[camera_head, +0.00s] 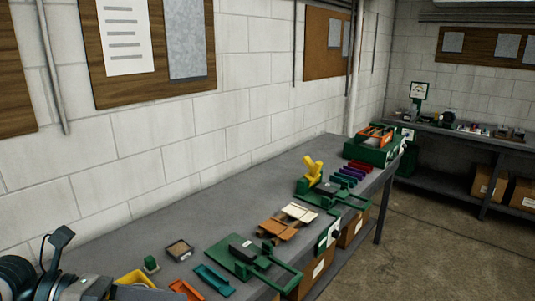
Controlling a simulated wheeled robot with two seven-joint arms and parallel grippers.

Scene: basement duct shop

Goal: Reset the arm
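Neither of my grippers can be made out in the head view. A dark rounded machine-like shape with a grey part and a cable (62,240) fills the lower left corner, cut off by the frame; I cannot tell what it is. A long grey workbench (215,195) runs along the white block wall. On it, a green fixture with a long handle (262,262) lies near the front edge. Behind it stands a second green fixture with a handle (345,196) and an upright yellow part (313,168).
Brown and cream flat pieces (283,222) lie between the fixtures. A green box (372,150) stands at the far end. Boxes (352,230) are under the bench; open floor (430,240) lies right.

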